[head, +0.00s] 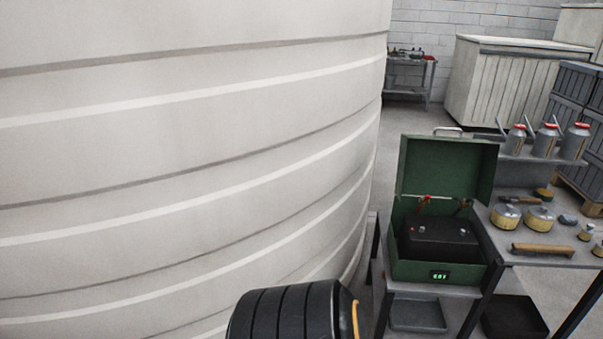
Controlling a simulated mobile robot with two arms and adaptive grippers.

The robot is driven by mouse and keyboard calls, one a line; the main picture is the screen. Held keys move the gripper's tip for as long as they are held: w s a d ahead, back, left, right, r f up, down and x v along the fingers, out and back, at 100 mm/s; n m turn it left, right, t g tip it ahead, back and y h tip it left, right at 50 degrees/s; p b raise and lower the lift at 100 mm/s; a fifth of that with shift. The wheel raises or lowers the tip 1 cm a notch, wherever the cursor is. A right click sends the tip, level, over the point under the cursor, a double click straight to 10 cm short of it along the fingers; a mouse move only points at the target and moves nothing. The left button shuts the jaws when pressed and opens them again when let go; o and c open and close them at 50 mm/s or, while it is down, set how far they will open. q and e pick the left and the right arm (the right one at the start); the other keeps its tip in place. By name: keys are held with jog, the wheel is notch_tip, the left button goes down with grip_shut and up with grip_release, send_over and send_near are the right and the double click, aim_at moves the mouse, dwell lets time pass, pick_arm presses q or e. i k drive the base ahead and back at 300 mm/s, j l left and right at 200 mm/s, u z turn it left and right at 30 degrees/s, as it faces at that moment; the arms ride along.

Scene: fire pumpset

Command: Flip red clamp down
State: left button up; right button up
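A green box (408,262) stands on a grey metal stand with its lid raised. A black battery (436,238) sits inside it, with a small green display on the box front. A red clamp (425,199) shows above the battery at the left, near the lid's lower part. A second small reddish-dark clamp-like part (464,205) shows at the right. The clamps are small here, and I cannot tell their exact tilt or whether they touch the battery. Neither of my grippers is in view.
A huge pale ribbed tank (190,150) fills the left. A grey bench (545,225) at the right holds yellow tins, a brush, and several grey cans with red tops. A black ribbed body at bottom centre may be mine. Open floor lies behind the box.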

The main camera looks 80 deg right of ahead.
aim_at(423, 202)
jog(key=z, duration=3.6)
